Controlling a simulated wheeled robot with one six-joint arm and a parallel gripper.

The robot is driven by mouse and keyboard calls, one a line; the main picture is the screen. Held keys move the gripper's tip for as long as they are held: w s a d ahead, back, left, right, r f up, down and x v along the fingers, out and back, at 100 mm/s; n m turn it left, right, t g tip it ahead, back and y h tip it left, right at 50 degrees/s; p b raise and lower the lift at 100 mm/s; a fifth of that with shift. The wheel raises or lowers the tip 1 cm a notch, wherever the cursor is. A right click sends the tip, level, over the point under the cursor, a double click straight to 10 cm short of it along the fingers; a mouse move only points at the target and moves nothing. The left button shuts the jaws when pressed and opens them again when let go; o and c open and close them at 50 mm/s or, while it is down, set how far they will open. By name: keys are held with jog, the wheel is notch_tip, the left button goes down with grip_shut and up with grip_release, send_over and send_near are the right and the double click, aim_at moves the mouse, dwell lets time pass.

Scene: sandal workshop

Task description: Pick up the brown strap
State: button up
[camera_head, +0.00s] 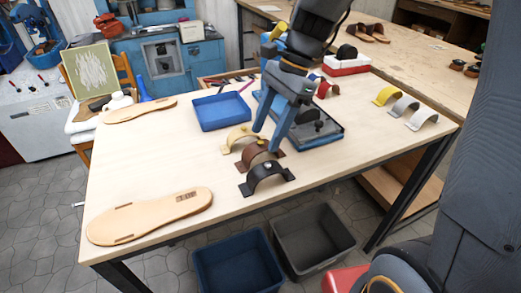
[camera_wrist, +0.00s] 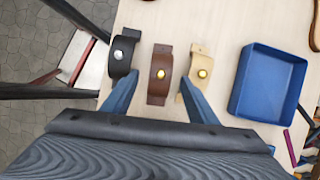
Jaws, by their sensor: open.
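The brown strap (camera_head: 254,154) is an arched band with a gold stud, standing on the wooden table between the tan strap (camera_head: 238,138) and the black strap (camera_head: 266,178). My gripper (camera_head: 268,138) is open above the strap row. In the wrist view the brown strap (camera_wrist: 160,75) lies between the two blue fingers of my gripper (camera_wrist: 160,93), with the black strap (camera_wrist: 123,55) on its left and the tan strap (camera_wrist: 200,68) on its right. The fingers overlap the edges of the black and tan straps in that view; I cannot tell whether they touch.
A blue tray (camera_head: 222,112) stands beyond the straps; a dark tray (camera_head: 326,132) lies behind my gripper. Sandal soles (camera_head: 150,215) lie at the front left and back left. Yellow, grey and white straps (camera_head: 404,106) stand at the right. Two bins (camera_head: 312,240) stand below the front edge.

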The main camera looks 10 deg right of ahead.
aim_at(260, 143)
jog(key=p+x, duration=0.1)
jog(key=x, duration=0.4)
jog(key=shift+w, duration=0.1)
jog(key=shift+r, duration=0.1)
jog(key=c, duration=1.1)
